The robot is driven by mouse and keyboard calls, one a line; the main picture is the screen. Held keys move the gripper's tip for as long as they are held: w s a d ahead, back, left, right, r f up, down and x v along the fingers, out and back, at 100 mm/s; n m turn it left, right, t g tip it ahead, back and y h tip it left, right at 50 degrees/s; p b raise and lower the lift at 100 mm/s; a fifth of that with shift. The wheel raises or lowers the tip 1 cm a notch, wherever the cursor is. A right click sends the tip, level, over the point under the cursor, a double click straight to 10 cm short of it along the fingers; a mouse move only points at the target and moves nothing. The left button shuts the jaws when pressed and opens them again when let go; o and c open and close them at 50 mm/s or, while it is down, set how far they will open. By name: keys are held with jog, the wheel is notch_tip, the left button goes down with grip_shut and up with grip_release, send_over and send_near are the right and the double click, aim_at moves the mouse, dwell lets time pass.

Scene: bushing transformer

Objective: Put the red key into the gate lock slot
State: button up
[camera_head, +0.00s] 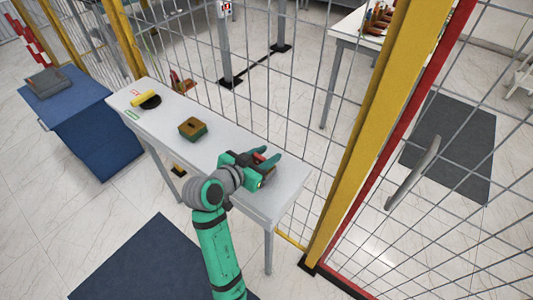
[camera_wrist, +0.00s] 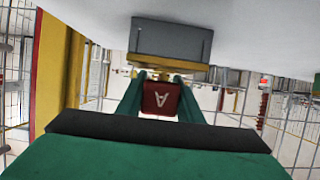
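The red key (camera_wrist: 160,99), marked with a letter A, sits between the two green fingers of my gripper (camera_wrist: 160,79) in the wrist view. The fingers press against its sides. In the head view my gripper (camera_head: 268,160) is low over the right end of the white table, with a bit of red between its fingers. A grey block with a brass-coloured face (camera_wrist: 170,42) is just beyond the key in the wrist view, which appears upside down. It may be the gate lock; no slot shows, and I cannot tell whether the key touches it.
The white table (camera_head: 160,122) stands along a wire mesh fence. A green and brown box (camera_head: 192,128) and a yellow object (camera_head: 143,98) are on it, left of my gripper. A yellow post (camera_head: 358,135) and a gate handle (camera_head: 413,176) are to the right.

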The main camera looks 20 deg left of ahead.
jog(key=o, duration=0.4)
jog(key=shift+o, duration=0.2)
jog(key=shift+s, duration=0.1)
jog(key=v, duration=1)
jog(key=shift+s+r, duration=0.1)
jog(key=shift+s, duration=0.2)
jog(key=shift+a, duration=0.1)
